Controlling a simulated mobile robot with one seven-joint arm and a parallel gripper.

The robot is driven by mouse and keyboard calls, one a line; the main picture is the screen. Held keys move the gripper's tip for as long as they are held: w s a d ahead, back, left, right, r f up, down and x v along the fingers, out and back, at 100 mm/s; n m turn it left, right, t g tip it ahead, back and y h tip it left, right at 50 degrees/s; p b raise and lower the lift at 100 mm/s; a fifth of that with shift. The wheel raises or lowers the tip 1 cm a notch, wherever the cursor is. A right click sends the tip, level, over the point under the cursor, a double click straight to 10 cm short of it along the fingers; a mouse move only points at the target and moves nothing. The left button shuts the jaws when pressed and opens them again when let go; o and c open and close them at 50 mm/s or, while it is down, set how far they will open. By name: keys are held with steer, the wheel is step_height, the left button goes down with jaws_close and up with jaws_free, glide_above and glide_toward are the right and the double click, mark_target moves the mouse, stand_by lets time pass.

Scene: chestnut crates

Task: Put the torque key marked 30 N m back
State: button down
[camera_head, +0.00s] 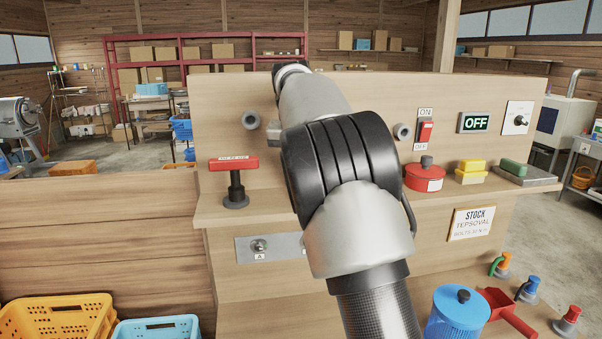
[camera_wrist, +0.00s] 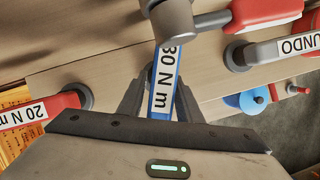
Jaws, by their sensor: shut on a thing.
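In the wrist view, the torque key marked 30 N m (camera_wrist: 163,85) has a blue handle with a white label. My gripper (camera_wrist: 162,92) is shut on this handle, one dark finger on each side. The key's far end reaches a grey cylindrical part (camera_wrist: 172,18); I cannot tell whether they touch. A red key marked 20 N m (camera_wrist: 40,108) with a grey round end lies to the left. In the head view my arm hides my gripper and the held key.
A part with a white label reading UNDO (camera_wrist: 290,48) is at the right, below a red handle (camera_wrist: 265,10). A display reads OFF (camera_head: 475,123).

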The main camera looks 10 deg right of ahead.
steer(key=shift+f, duration=0.15)
steer(key=c, duration=1.3)
jaws_free()
steer(key=shift+o, duration=0.2)
